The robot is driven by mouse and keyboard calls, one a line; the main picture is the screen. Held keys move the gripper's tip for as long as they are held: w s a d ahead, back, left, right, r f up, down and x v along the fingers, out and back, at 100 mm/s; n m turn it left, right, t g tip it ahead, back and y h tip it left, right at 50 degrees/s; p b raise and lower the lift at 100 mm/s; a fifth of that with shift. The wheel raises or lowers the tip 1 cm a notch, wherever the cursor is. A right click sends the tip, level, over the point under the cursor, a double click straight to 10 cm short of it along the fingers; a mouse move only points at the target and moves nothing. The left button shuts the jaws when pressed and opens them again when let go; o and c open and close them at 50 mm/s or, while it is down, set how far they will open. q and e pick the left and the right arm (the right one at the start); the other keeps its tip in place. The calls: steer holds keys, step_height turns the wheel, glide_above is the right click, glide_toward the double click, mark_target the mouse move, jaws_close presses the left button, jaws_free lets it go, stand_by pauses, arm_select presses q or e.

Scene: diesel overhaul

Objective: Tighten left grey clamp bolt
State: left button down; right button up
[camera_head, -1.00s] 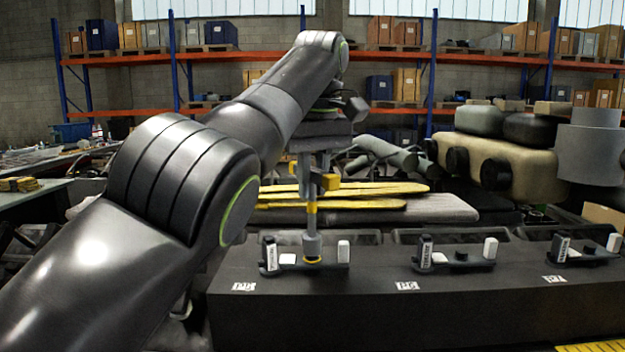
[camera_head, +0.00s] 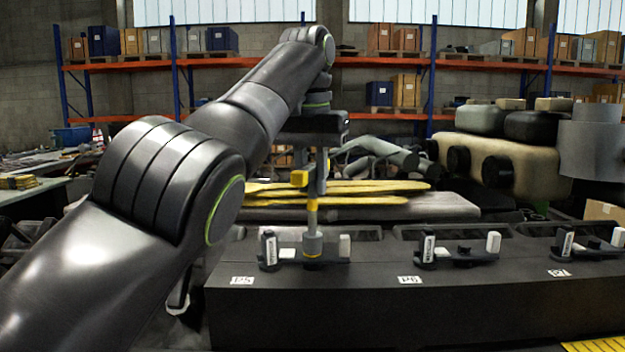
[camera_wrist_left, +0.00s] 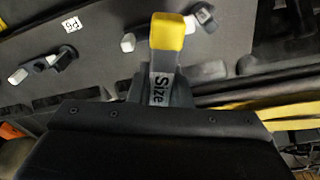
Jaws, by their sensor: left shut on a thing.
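My left gripper (camera_head: 316,148) is shut on a grey wrench tool (camera_head: 312,188) that hangs upright below it. The tool has a yellow block on its side arm and a yellow band on its shaft. In the left wrist view the tool (camera_wrist_left: 163,88) shows a "Size" label and a yellow end near the camera. Its socket end (camera_head: 312,243) stands on the left clamp (camera_head: 335,259), a dark bar with pale blocks on the black housing. The clamp bolt is hidden under the socket. My right gripper is not in view.
Two similar clamps, middle (camera_head: 460,258) and right (camera_head: 590,249), sit along the black housing (camera_head: 420,315). Yellow bars (camera_head: 370,190) lie on a grey surface behind. A beige tank (camera_head: 510,160) stands at the back right. Shelves of boxes are far behind.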

arm_select(q)
steer(key=m, duration=0.5)
steer(key=shift+m+h, duration=0.3)
steer(key=shift+m, duration=0.1)
steer(key=m+g+p, duration=0.1)
steer(key=m+p, duration=0.1)
steer(key=m, duration=0.3)
steer(key=shift+r, duration=0.1)
steer(key=shift+m, duration=1.1)
